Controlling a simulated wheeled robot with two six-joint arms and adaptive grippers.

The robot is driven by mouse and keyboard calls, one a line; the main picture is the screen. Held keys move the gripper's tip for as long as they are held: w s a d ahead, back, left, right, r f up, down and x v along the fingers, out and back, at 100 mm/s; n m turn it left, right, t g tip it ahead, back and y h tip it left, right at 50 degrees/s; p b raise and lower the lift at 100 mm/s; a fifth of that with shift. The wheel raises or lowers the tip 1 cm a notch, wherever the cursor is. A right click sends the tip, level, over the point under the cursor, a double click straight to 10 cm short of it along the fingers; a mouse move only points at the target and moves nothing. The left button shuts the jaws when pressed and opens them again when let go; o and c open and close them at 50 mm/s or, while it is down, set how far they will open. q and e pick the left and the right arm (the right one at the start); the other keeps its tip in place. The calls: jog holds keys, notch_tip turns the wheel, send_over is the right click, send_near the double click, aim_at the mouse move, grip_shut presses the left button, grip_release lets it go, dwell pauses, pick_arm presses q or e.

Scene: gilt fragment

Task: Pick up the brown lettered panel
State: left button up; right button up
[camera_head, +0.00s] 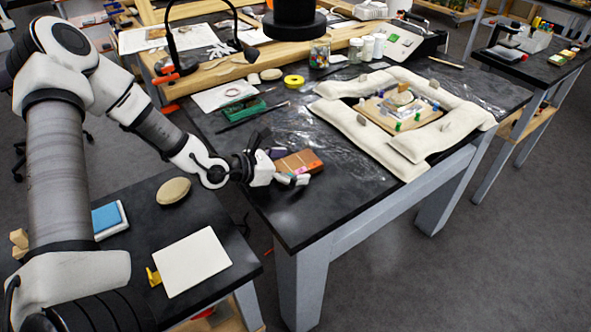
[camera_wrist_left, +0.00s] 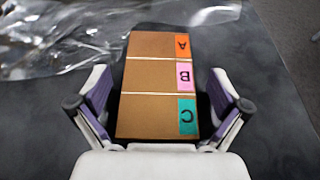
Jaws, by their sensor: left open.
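The brown lettered panel (camera_wrist_left: 155,75) lies flat on the dark tabletop, with two pale lines across it. In the left wrist view it carries an orange label A, a pink label B and a teal label C along its right edge. In the head view the panel (camera_head: 300,161) is partly covered by my gripper. My left gripper (camera_wrist_left: 158,118) is open, with one finger on each side of the panel's near end and visible gaps to it. It also shows in the head view (camera_head: 279,167) at the panel's near left. My right gripper is not in view.
Clear plastic sheeting (camera_wrist_left: 65,40) lies beyond the panel. White padded cushions (camera_head: 350,125) surround a wooden board with small colored pieces to the right. A green box (camera_head: 241,109) and a dark rod lie behind. The front tabletop is clear.

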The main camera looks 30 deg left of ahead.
pick_arm(q)
jog(key=c, duration=1.2)
jog(key=shift+c, duration=0.2)
